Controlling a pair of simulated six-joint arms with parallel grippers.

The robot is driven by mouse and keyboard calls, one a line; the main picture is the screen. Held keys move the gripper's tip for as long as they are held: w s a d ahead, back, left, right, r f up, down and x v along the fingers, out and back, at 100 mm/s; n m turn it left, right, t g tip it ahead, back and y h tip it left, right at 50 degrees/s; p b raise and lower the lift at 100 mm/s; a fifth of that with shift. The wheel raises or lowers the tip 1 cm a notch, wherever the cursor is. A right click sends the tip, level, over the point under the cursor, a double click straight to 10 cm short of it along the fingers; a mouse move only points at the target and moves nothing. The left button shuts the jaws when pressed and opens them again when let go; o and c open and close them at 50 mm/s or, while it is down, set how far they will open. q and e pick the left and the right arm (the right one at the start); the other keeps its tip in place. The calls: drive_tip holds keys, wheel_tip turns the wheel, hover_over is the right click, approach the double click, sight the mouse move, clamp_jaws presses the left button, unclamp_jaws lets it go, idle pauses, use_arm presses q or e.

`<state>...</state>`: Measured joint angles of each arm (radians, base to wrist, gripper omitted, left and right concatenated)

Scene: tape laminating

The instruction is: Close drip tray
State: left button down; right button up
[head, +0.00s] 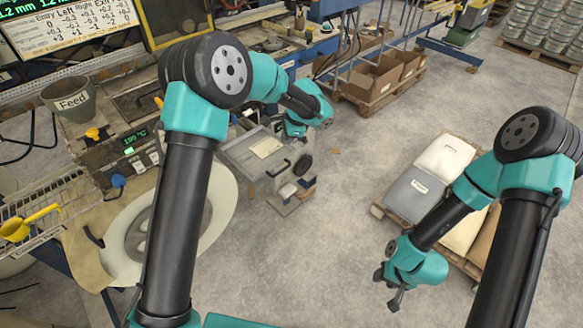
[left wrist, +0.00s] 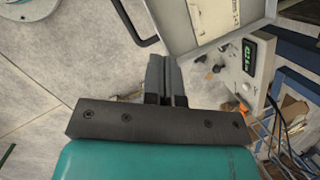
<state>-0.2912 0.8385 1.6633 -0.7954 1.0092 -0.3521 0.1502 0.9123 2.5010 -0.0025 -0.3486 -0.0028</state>
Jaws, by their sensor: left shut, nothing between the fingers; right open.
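A flat grey tray-like part (head: 258,150) with a pale sheet on top and a dark handle at its front juts from the bench side in the head view. It looks like the drip tray, though I cannot be sure. The left wrist view shows a similar grey part (left wrist: 198,22) with a black bar handle (left wrist: 134,24) at the top. My left gripper (left wrist: 167,62) is shut and empty, apart from that handle in the picture. In the head view its fingers are hard to make out. My right gripper (head: 391,289) is open and empty over the floor at the right.
A display box (left wrist: 249,55) stands right of the grey part in the left wrist view. A large pale roll (head: 125,240) and a control panel (head: 125,160) are on the left. Sacks (head: 443,158) lie on a pallet at the right. Bare floor lies between.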

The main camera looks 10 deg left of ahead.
sight(258, 143)
use_arm(q)
drive_tip(key=s+d+f+m+t+y, duration=0.2)
drive_tip(key=s+d+m+t, duration=0.2)
drive_tip(key=s+d+m, duration=0.5)
drive_tip(key=shift+d+m+y, duration=0.3)
drive_tip(key=shift+d+m, duration=0.7)
drive_tip(key=shift+m, duration=0.2)
drive_tip(key=shift+a+f, duration=0.1)
drive_tip(key=w+a+r+x, duration=0.1)
drive_tip(key=x, duration=1.1)
drive_tip(key=shift+w+a, duration=0.35)
drive_tip(key=shift+a, duration=0.15)
drive_tip(key=w+a, duration=0.3)
drive_tip(key=a, duration=0.2)
drive_tip(key=w+a, duration=0.4)
drive_tip(key=a, duration=0.1)
drive_tip(key=w+a, duration=0.4)
drive_tip(key=a, duration=0.1)
